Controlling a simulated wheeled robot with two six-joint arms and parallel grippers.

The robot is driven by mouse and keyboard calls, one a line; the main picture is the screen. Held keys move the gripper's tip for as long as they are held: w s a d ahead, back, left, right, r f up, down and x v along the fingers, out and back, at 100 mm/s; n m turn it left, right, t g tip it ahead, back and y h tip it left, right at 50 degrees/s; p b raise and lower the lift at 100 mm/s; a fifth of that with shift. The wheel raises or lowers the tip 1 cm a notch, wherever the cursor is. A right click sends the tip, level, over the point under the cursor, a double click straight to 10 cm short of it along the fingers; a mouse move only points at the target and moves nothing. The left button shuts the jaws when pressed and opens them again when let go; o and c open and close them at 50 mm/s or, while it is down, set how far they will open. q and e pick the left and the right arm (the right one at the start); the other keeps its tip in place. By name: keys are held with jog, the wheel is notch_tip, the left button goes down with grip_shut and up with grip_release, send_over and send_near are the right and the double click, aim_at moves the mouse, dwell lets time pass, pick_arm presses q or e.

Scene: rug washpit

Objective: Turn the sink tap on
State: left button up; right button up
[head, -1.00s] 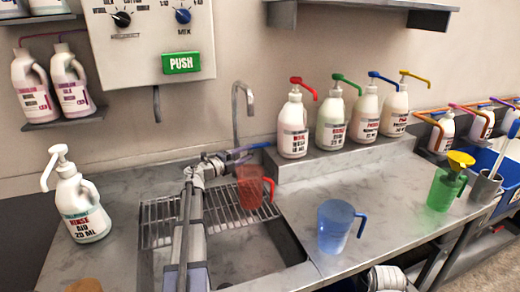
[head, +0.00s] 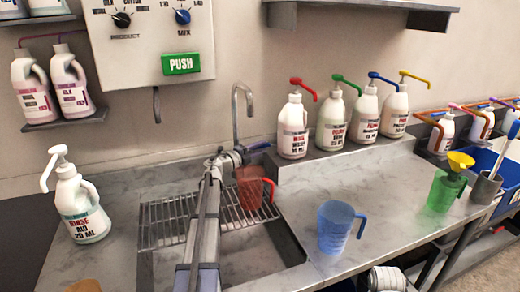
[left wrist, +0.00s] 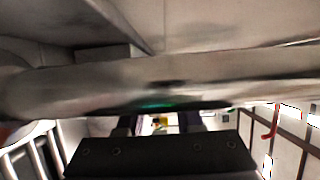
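The sink tap (head: 240,110) is a grey metal gooseneck at the back of the sink, against the wall. A blurred metal pipe, apparently part of the tap, crosses the left wrist view (left wrist: 170,80) very close to the camera. My left gripper (head: 262,146) is at the tap's base, pointing right, above the back of the drying rack. In the left wrist view its two fingers (left wrist: 158,124) stand apart with a gap between them, partly hidden by the pipe. I cannot tell whether it touches the tap. No separate tap handle is clear.
A red jug (head: 250,188) stands on the wire rack (head: 165,222) just below my left gripper. A blue jug (head: 335,228) and a green jug (head: 443,192) stand on the counter to the right. Several pump bottles (head: 330,125) line the ledge behind. Rinse aid (head: 82,212) stands left.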

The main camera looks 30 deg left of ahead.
pick_arm(q)
grip_shut()
dwell(1.1)
